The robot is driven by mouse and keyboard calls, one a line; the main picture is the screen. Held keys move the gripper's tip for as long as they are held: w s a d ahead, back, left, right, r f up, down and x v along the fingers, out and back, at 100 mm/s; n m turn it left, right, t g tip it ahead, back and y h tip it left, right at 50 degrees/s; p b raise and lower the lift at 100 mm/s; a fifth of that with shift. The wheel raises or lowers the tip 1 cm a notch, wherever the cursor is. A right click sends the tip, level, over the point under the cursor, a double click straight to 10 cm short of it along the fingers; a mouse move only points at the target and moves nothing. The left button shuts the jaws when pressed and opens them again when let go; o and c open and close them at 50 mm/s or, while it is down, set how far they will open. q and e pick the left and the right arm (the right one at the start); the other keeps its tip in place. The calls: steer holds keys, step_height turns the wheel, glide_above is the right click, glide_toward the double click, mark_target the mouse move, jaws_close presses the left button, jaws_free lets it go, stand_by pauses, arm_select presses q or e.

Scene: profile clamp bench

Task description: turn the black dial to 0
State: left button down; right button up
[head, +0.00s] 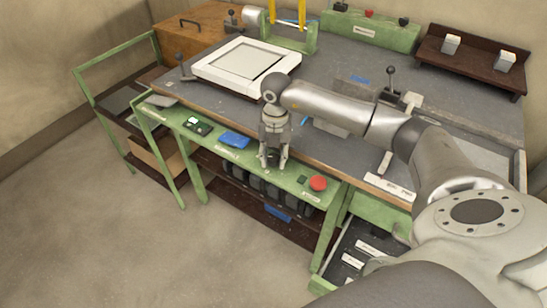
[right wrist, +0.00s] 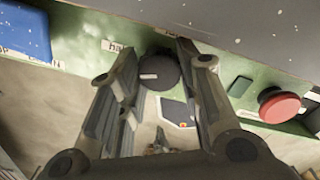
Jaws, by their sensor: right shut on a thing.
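The black dial (right wrist: 158,72) shows in the right wrist view as a round knob with a short white mark on its face. It sits on the green front panel (head: 222,150) of the bench. My right gripper (right wrist: 157,85) is shut on the dial, one finger at each side; its tips lie close to the knob's edges. In the head view my right gripper (head: 273,161) points down at the panel and mostly hides the dial. A white label (right wrist: 118,46), partly covered, is left of the dial; I cannot read the dial's setting. My left gripper is not in view.
A red button (head: 318,183) and a small dark green block (head: 302,179) are right of the gripper on the panel. A blue object (head: 235,139) and a small device (head: 197,126) are left of it. Black items (head: 258,188) hang below; the floor in front is clear.

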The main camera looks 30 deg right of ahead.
mark_target(274, 157)
steer(key=shift+n, duration=0.6)
steer(key=o, duration=0.9)
steer(key=shift+o, duration=0.7)
steer(key=shift+r, duration=0.1)
step_height(274, 157, up, 7)
steer(key=shift+d+f, duration=0.1)
steer(key=shift+r+n, duration=0.3)
steer(key=shift+r, duration=0.3)
